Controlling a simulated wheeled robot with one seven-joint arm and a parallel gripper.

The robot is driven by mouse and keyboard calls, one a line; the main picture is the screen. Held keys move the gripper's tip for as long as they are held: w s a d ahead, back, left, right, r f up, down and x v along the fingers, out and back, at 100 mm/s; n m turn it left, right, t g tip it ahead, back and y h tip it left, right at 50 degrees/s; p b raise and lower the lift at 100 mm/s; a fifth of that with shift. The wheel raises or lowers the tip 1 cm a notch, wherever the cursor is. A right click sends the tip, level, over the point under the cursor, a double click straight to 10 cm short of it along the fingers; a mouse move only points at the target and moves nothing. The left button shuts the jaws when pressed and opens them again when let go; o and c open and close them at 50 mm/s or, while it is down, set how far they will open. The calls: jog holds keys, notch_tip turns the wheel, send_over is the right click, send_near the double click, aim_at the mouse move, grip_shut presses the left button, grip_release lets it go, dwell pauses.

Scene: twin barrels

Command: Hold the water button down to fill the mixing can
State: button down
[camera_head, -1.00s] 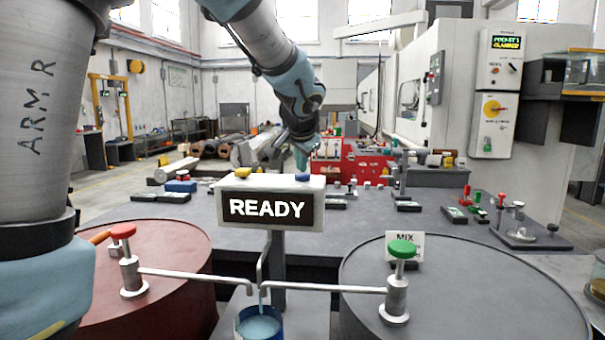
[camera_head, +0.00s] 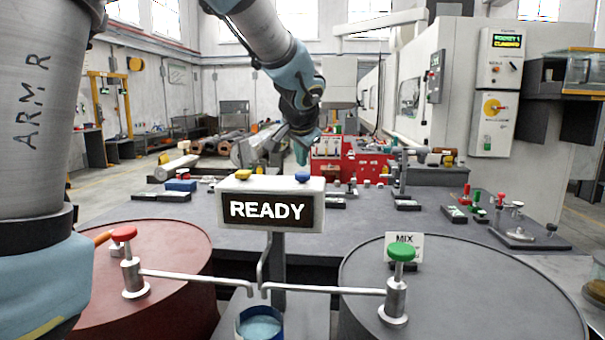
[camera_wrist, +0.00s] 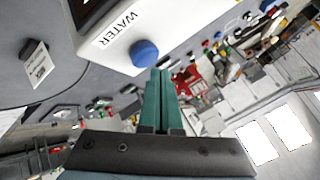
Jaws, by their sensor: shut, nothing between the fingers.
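The water button (camera_head: 303,176) is a blue knob on top of the white box reading READY (camera_head: 268,207). It also shows, beside the word WATER, in the wrist view (camera_wrist: 144,53). My gripper (camera_head: 302,160) is shut and empty, its green fingers pointing down just above the blue button. In the wrist view the closed fingertips (camera_wrist: 160,72) appear beside the button; a small gap seems to separate them. The mixing can (camera_head: 258,325), blue with pale bluish liquid inside, stands below the two spouts, partly cut off by the frame's bottom edge. No stream shows between spouts and can.
A yellow button (camera_head: 243,174) sits on the same box. A red barrel (camera_head: 180,245) with a red-topped valve stands left, a grey barrel (camera_head: 470,285) with a green-topped valve (camera_head: 402,254) right. A MIX card (camera_head: 404,244) stands behind the green valve. The table carries several small fixtures.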

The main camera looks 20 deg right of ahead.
aim_at(300, 174)
jog(key=shift+r+p, duration=1.85)
jog(key=shift+r, duration=0.75)
jog(key=shift+f, duration=0.1)
jog(key=shift+a, duration=0.1)
